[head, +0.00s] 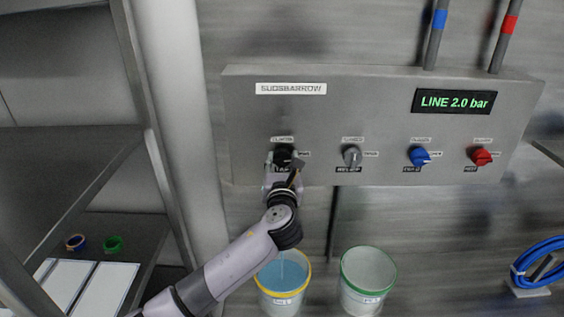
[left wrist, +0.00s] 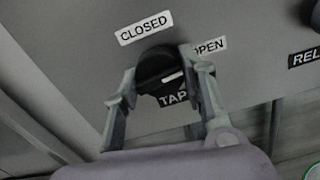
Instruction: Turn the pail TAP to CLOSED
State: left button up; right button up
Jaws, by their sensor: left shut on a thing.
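The black TAP knob (head: 283,154) is at the left end of the steel panel, with my left gripper (head: 284,168) on it. In the left wrist view, the knob (left wrist: 155,66) sits between the two fingers of my left gripper (left wrist: 156,88), which are shut on it. A CLOSED label (left wrist: 146,27) is above the knob and an OPEN label (left wrist: 209,46) is to its upper right. A TAP label (left wrist: 173,97) is below, partly hidden by a finger. My right gripper is not in view.
A grey knob (head: 352,157), a blue knob (head: 419,156) and a red knob (head: 481,156) are to the right. A yellow-rimmed pail (head: 284,299) with blue liquid stands below, beside a green-rimmed pail (head: 367,298). A display (head: 455,102) reads LINE 2.0 bar. Shelving (head: 160,150) is at left.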

pick_arm(q)
jog(key=n, duration=0.4)
jog(key=shift+d, duration=0.1)
jog(key=n+b, duration=0.1)
jog(key=n, duration=0.3)
jog(key=shift+f, duration=0.1)
jog(key=n+b, duration=0.1)
jog(key=n, duration=0.3)
jog(key=shift+n+b, duration=0.9)
jog(key=shift+n, duration=1.3)
jog(key=o, duration=1.2)
jog(key=shift+r, duration=0.2)
jog(key=shift+c, duration=0.2)
jog(key=shift+s, duration=0.1)
